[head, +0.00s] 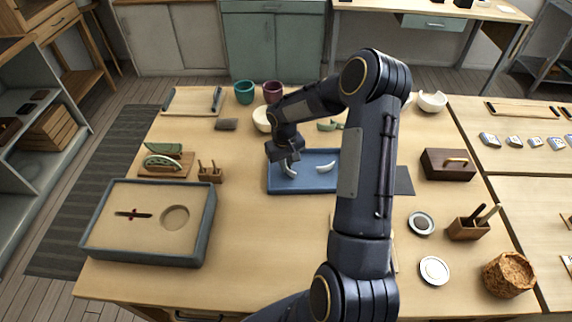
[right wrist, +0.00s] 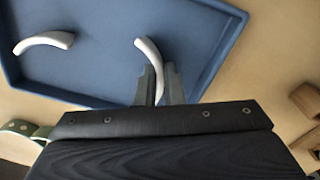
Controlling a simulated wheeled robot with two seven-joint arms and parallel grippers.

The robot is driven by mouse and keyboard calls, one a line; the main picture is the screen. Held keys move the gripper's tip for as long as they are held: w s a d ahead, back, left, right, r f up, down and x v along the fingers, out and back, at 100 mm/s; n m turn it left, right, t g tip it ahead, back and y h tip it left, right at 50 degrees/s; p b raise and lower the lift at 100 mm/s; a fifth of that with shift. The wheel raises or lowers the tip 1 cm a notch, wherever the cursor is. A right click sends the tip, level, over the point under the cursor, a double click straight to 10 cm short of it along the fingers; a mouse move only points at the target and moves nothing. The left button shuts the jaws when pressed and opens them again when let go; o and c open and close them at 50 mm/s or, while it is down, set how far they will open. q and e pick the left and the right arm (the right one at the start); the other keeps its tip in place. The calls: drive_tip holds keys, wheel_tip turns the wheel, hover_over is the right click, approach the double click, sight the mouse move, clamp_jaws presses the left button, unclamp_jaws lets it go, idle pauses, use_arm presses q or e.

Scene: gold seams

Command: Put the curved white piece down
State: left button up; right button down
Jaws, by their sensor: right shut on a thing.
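A curved white piece (head: 289,170) is between the fingers of my right gripper (head: 284,157), over the left part of the blue tray (head: 308,187). The right wrist view shows the piece (right wrist: 150,58) sticking out beyond the fingertips (right wrist: 160,85), which are shut on it. I cannot tell whether it touches the tray floor. A second curved white piece (head: 326,167) lies on the tray to the right; it also shows in the right wrist view (right wrist: 45,42). The left gripper is not in view.
A small wooden holder (head: 210,172) stands left of the blue tray. A large grey-rimmed box (head: 203,222) is at the front left. A dark wooden box (head: 447,165) is to the right. Cups (head: 244,92) stand at the back. My right arm hides part of the table's middle.

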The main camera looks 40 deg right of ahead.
drive_tip(key=shift+f, duration=0.25)
drive_tip(key=c, duration=1.5)
unclamp_jaws()
drive_tip(key=shift+r, duration=0.1)
drive_tip(key=shift+c, duration=0.2)
drive_tip(key=shift+r, duration=0.1)
